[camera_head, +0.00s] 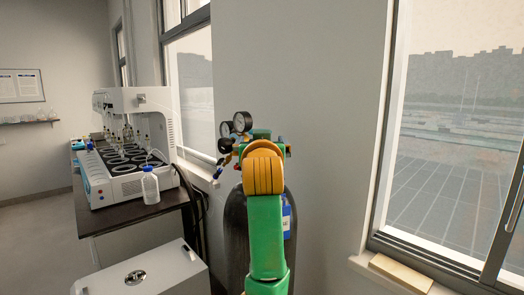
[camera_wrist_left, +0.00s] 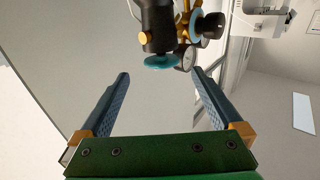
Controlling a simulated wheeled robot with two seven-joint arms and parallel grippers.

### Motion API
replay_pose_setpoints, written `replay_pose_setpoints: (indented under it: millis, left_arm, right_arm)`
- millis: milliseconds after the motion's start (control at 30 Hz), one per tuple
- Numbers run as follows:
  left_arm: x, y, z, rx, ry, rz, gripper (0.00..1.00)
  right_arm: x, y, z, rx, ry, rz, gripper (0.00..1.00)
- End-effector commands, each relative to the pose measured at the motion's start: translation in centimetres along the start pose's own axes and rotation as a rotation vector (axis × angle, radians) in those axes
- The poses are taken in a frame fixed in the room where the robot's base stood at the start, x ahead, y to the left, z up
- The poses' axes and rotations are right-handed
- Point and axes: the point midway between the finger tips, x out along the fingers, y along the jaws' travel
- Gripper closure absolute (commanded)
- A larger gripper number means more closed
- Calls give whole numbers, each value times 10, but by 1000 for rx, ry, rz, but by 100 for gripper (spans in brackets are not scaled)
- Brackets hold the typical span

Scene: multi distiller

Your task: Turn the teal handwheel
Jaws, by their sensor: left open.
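The teal handwheel (camera_wrist_left: 162,61) shows in the left wrist view as a flat disc seen nearly edge-on, below a dark valve body (camera_wrist_left: 157,25). My left gripper (camera_wrist_left: 160,74) is open and empty. Its two blue-grey fingers point toward the handwheel, which appears between and just beyond the fingertips, with no visible contact. In the head view my green and orange arm (camera_head: 266,225) stands in front of the dark gas cylinder (camera_head: 234,240) and hides the handwheel and most of the gripper. My right gripper is in neither view.
Pressure gauges (camera_head: 242,122) sit on the regulator above the cylinder. A window (camera_head: 450,150) is to the right. A dark table (camera_head: 130,212) with a white distiller (camera_head: 135,150) and a bottle (camera_head: 150,185) stands left. A white cabinet (camera_head: 150,275) is front left.

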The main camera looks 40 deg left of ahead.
Motion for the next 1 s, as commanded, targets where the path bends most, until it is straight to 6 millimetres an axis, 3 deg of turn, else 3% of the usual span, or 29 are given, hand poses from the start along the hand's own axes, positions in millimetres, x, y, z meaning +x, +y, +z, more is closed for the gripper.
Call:
replay_pose_setpoints:
  millis: [300, 633, 667, 900, 933, 1000]
  left_arm:
    - [58, -2, -7, 6, -4, -1, 0]
    - [69, -1, -1, 3, -2, 0, 0]
    - [69, -1, -1, 3, -2, 0, 5]
    - [68, -1, -1, 3, -2, 0, 70]
    - [68, -1, -1, 3, -2, 0, 75]
    - [68, -1, -1, 3, -1, 1, 75]
  right_arm:
    - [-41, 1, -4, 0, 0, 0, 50]
    - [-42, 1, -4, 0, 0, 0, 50]
    - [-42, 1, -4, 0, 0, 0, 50]
    - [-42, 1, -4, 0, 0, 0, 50]
    - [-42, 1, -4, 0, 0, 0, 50]
    - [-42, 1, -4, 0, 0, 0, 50]
